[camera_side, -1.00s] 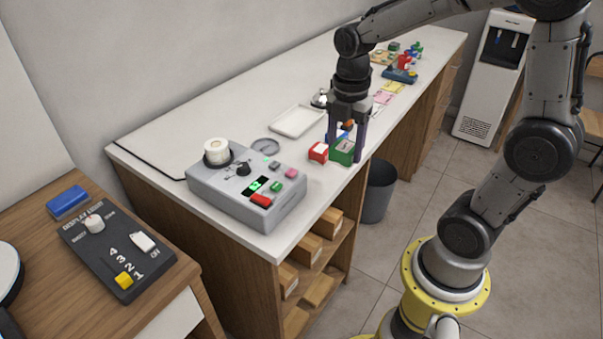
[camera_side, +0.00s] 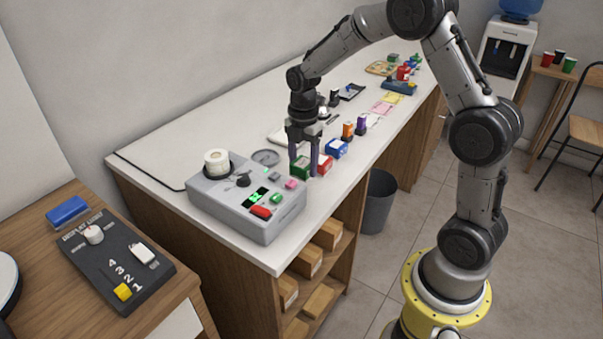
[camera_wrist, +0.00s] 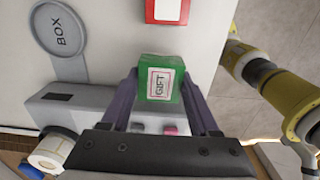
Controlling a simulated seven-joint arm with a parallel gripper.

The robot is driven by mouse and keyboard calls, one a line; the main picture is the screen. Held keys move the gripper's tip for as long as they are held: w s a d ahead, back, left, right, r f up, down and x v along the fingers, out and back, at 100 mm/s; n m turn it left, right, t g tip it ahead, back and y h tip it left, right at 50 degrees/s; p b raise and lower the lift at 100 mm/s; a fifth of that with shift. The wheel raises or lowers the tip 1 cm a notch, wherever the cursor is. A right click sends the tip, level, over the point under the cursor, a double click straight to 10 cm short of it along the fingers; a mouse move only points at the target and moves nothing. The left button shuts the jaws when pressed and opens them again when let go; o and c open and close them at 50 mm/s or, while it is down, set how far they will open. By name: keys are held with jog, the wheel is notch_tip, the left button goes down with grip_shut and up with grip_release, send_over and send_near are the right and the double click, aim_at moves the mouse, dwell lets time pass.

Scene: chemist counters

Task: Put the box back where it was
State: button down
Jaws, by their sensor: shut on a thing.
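A green box (camera_side: 300,167) with a white label is between the fingers of my gripper (camera_side: 304,172), which is shut on it. In the wrist view the green box (camera_wrist: 161,78) shows its label reading "GIFT", with a finger of my gripper (camera_wrist: 160,92) on each side. In the side view it is just behind the grey control device (camera_side: 247,197) and left of a red box (camera_side: 323,164). The red box also shows in the wrist view (camera_wrist: 168,10), apart from the green one.
The grey device carries buttons and a label roll (camera_side: 216,162). A blue box (camera_side: 337,148), an orange-and-black item (camera_side: 348,131) and a purple-and-black item (camera_side: 362,125) stand farther along the counter. A white tray (camera_side: 282,137) is partly behind my gripper. The counter's left end (camera_side: 180,140) is mostly clear.

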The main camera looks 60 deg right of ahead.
aim_at(302, 174)
jog(key=shift+w+d+f, duration=0.1)
jog(key=shift+w+f, duration=0.25)
jog(key=shift+f, duration=1.55)
jog(key=shift+f, duration=0.15)
jog(key=shift+c, duration=0.7)
grip_release()
